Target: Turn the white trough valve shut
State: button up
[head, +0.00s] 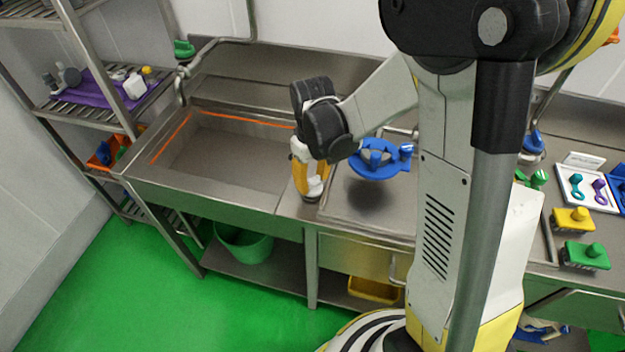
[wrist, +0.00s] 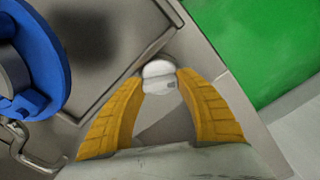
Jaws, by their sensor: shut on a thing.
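A small white rounded piece (wrist: 158,70), which looks like the white valve's handle, sits between the tips of my gripper (wrist: 160,80) in the wrist view. The yellow fingers close on it from both sides. Which way the handle is turned cannot be told. In the head view my gripper (head: 311,188) points down at the steel strip by the right front corner of the sunken trough (head: 228,160). The fingers and the arm hide most of the valve there.
A blue round part (head: 374,172) stands just right of my gripper, over the steel worktop; it also shows at the left of the wrist view (wrist: 58,60). A green bucket (head: 243,245) is under the trough. The trough looks empty.

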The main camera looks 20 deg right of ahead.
aim_at(313, 180)
jog(key=m, duration=0.5)
jog(key=shift+m, duration=0.4)
jog(key=m, duration=0.5)
jog(key=shift+m, duration=0.3)
jog(key=o, duration=1.2)
notch_tip(313, 180, up, 12)
